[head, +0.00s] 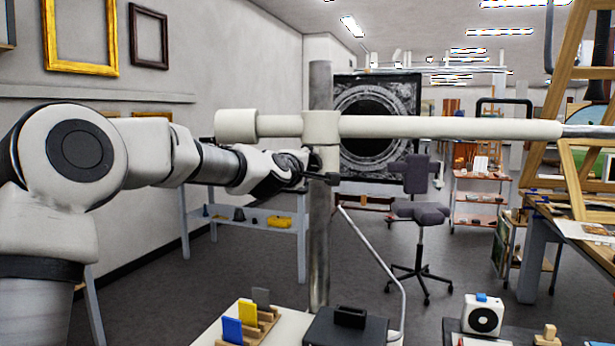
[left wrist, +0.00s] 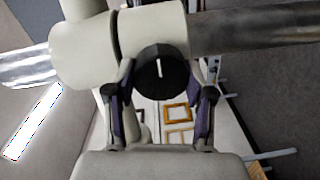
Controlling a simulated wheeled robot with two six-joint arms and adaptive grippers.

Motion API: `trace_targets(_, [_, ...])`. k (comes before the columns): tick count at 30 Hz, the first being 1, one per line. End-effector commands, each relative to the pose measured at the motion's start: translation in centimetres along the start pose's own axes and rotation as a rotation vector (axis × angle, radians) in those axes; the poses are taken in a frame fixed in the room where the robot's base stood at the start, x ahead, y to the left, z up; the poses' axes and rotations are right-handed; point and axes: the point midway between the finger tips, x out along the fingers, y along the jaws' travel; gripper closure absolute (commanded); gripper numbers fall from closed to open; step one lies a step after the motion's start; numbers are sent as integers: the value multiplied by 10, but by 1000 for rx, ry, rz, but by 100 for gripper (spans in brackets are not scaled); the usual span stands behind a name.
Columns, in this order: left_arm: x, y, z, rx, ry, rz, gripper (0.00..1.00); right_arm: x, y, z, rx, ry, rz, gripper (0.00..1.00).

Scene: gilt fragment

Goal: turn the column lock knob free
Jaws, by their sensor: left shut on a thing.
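The column lock knob (left wrist: 163,75) is a round black knob with a short white line, nearly upright in the left wrist view. It sits on a cream collar (head: 321,128) around a grey metal column (head: 319,240). My left gripper (head: 314,168) reaches the collar from the left, at the column. In the left wrist view my left gripper (left wrist: 160,98) has one finger on each side of the knob and is shut on it. In the head view the gripper largely hides the knob. My right gripper is not in view.
A long cream boom (head: 430,127) runs right from the collar. At the column's foot are a black box (head: 345,328) and a rack with coloured cards (head: 248,322). A white device (head: 482,315) stands lower right. An office chair (head: 420,213) and a wooden easel (head: 560,110) stand beyond.

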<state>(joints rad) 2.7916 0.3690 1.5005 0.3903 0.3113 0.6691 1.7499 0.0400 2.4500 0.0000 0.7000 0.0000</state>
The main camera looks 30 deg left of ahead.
Motion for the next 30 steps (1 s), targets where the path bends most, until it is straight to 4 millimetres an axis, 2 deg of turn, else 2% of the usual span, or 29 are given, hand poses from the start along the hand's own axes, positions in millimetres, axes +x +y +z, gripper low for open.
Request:
trace_targets(1, [0, -3, 1, -29, -1, 2, 82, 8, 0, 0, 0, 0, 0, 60])
trace_targets(9, [0, -1, 0, -160, -8, 3, 82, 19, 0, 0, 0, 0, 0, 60])
trace_targets(27, [0, 1, 0, -202, -10, 4, 82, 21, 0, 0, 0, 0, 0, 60])
trace_targets(28, [0, 1, 0, -202, -10, 4, 36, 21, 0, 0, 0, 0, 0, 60])
trace_targets(29, [0, 1, 0, -202, -10, 4, 26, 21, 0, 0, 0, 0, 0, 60])
trace_targets(30, [0, 1, 0, -202, -10, 3, 22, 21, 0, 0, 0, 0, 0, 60])
